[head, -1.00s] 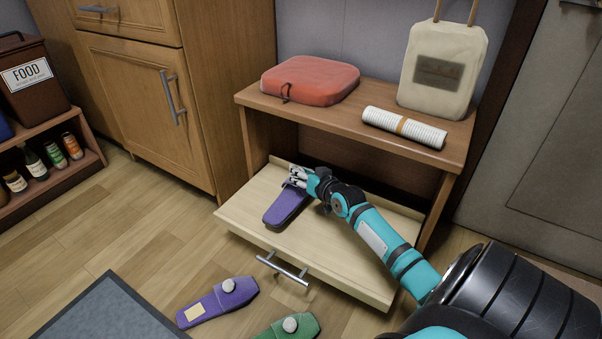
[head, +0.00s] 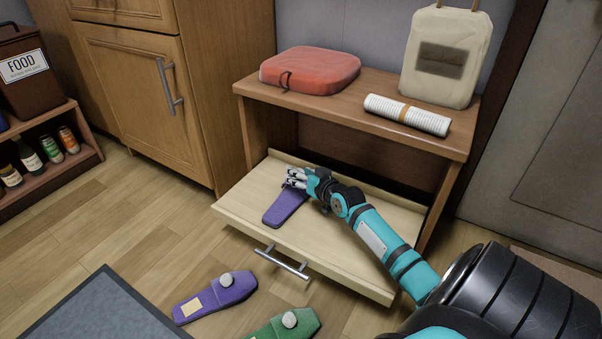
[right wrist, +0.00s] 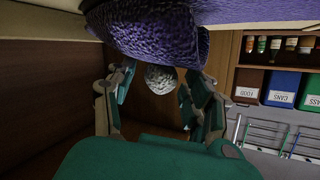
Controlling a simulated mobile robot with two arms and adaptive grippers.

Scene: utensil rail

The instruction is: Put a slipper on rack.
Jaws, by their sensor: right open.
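A purple slipper (head: 284,208) lies on the pulled-out light wooden rack board (head: 238,211) under the bench. My right gripper (head: 294,178) is at the slipper's far end, and its fingers are open. In the right wrist view, the purple slipper (right wrist: 160,30) fills the top, and its pale pompom (right wrist: 161,78) shows between the spread fingers (right wrist: 163,88). I cannot tell whether a finger touches it. A second purple slipper (head: 215,298) with a white pompom lies on the floor in front. A green slipper (head: 286,326) lies beside it, cut off by the lower edge. My left gripper is not in view.
The bench top (head: 350,104) above the board holds a red cushion (head: 310,70), a rolled white bundle (head: 406,115) and a cream bag (head: 440,55). A metal handle (head: 282,262) sticks out of the board's front. A grey mat (head: 95,310) lies front left. Much of the board is bare.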

